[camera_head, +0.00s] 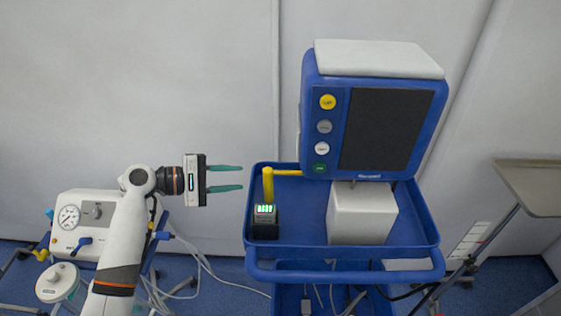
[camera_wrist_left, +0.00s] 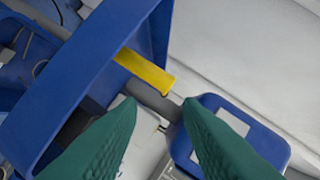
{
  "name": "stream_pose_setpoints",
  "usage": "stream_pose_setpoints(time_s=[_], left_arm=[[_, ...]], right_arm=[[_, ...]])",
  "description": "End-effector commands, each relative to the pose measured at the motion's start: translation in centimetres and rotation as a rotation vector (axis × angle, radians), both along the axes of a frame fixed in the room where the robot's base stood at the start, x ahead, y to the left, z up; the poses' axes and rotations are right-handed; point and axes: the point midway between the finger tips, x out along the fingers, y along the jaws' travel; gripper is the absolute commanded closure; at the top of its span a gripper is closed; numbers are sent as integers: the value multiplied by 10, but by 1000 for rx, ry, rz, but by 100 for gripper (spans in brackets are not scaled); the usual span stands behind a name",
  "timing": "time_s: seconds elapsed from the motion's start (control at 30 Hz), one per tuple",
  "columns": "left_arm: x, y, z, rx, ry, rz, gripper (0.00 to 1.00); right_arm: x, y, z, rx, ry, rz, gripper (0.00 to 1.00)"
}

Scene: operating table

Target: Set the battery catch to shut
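A yellow lever (camera_head: 268,184), which looks like the battery catch, stands at the left side of the blue trolley tray. A thin yellow bar runs from its top toward the monitor (camera_head: 375,115). A small dark box with a lit green display (camera_head: 264,212), perhaps the battery unit, sits just below the lever. In the left wrist view a yellow bar (camera_wrist_left: 145,71) sticks out past a blue wall, ahead of my fingers. My left gripper (camera_head: 241,178) is open and empty, its green fingers pointing right, short of the lever. The fingers also show apart in the wrist view (camera_wrist_left: 158,104). My right gripper is not in view.
The blue tray (camera_head: 310,229) has a raised rim, and a white block (camera_head: 362,213) stands in it under the monitor. A white gauge unit (camera_head: 80,222) stands at the left behind my arm. A metal stand (camera_head: 540,188) is at the right. The space between gripper and lever looks clear.

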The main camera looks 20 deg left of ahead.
Motion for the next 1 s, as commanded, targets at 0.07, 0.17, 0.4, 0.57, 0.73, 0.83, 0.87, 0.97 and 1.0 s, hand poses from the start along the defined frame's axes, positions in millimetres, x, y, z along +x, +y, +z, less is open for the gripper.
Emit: stream_pose_setpoints(time_s=[0.07, 0.17, 0.4, 0.57, 0.73, 0.83, 0.87, 0.97, 1.0], left_arm=[[-1, -2, 10, -11, -8, -12, 67], [3, -9, 10, -17, -8, -15, 67], [28, -45, 1, -16, -6, -15, 67], [46, -70, -6, -16, -6, -13, 67], [59, -88, -12, -13, -6, -12, 67], [63, -94, -14, -13, -6, -12, 67], [64, -95, -15, -13, -7, -12, 67], [65, -97, -16, -11, -7, -12, 67], [65, -97, -16, -11, -7, -12, 67]], right_arm=[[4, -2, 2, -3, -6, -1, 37], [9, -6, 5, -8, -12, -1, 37], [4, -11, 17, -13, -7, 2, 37], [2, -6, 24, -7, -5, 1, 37], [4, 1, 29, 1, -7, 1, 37], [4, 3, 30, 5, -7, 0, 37], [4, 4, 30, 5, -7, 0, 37], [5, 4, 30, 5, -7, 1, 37], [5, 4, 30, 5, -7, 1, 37]])
